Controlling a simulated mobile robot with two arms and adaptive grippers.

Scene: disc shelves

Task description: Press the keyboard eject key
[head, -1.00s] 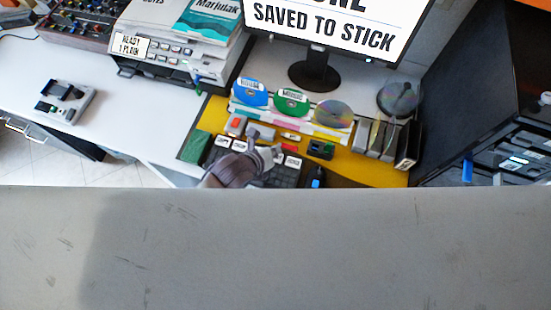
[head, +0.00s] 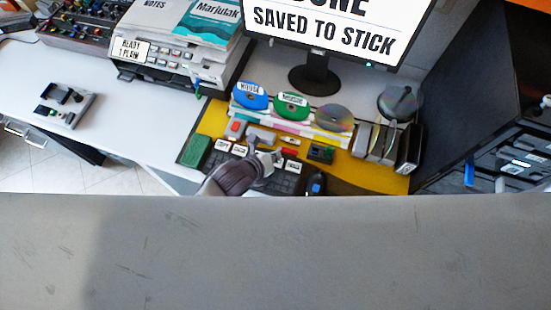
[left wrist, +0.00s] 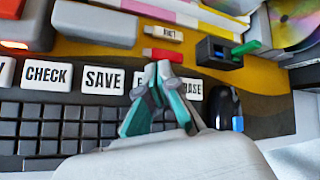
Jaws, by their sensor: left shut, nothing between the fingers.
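The dark keyboard (head: 285,183) lies at the front of the yellow mat, with white labelled keys along its back row. In the left wrist view, CHECK (left wrist: 46,76) and SAVE (left wrist: 104,80) read clearly. In the head view my left gripper (head: 256,153) hides part of the keyboard.
Behind the keys lie a red stick (left wrist: 163,55), a grey box (left wrist: 94,23) and a dark device with a green stick (left wrist: 219,53). A black mouse (left wrist: 225,105) is right of the keyboard. The monitor (head: 345,38) reads "SAVED TO STICK". Discs (head: 292,105) stand behind.

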